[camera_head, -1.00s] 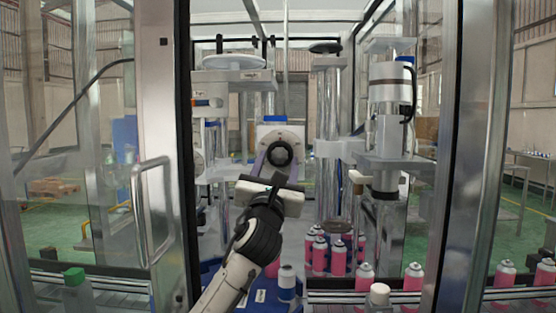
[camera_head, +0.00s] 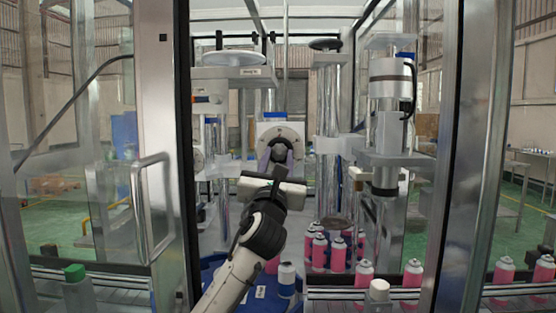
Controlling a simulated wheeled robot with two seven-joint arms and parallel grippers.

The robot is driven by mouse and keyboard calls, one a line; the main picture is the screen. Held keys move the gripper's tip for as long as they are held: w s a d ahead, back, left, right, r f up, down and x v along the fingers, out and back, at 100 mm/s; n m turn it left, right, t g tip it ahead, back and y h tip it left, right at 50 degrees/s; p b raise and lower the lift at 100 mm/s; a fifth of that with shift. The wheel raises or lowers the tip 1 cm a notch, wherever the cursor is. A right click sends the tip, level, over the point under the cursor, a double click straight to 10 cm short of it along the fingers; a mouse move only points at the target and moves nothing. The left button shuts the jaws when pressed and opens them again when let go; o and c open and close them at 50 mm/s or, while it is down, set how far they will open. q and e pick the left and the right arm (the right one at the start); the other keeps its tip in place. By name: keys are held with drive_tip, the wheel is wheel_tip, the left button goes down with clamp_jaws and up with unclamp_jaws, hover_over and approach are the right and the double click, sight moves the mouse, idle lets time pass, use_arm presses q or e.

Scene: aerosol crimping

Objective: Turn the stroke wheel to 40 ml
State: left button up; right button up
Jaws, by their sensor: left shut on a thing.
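The stroke wheel (camera_head: 281,131) is a pale round dial with a dark centre, on the machine below a blue-topped part. Its scale is too small to read. My left gripper (camera_head: 279,160) comes up from below in front of it. It is shut on the wheel's hub, and its fingers and white body hide the lower part of the dial. My right gripper is not in view.
Pink cans (camera_head: 319,250) stand in a group to the right of my left arm, with more along the front conveyor. A door frame with a handle (camera_head: 150,212) bounds the left; a metal post (camera_head: 455,170) bounds the right.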

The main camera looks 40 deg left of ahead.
use_arm(q)
drive_tip(key=shift+o, duration=0.2)
drive_tip(key=n+g+y, duration=0.1)
drive_tip(key=n, duration=0.1)
drive_tip(key=n+g+y, duration=0.1)
drive_tip(key=n, duration=0.2)
drive_tip(key=n+y, duration=0.1)
drive_tip(key=n, duration=0.2)
drive_tip(key=shift+w+d+g+y, duration=0.2)
drive_tip(key=shift+d+g+y, duration=0.1)
drive_tip(key=shift+g, duration=0.1)
drive_tip(key=n+g, duration=0.1)
drive_tip(key=n, duration=0.2)
drive_tip(key=n+g+y, duration=0.1)
drive_tip(key=n+g, duration=0.1)
drive_tip(key=n, duration=0.2)
drive_tip(key=shift+w+d+r+n, duration=0.1)
drive_tip(key=shift+d+r+n, duration=0.05)
drive_tip(key=shift+n, duration=0.15)
drive_tip(key=shift+c, duration=0.2)
drive_tip(key=o, duration=1.1)
drive_tip(key=shift+y, duration=0.3)
drive_tip(key=shift+d, duration=0.1)
drive_tip(key=b+v, duration=0.2)
drive_tip(key=v, duration=0.8)
drive_tip(key=shift+d, duration=0.1)
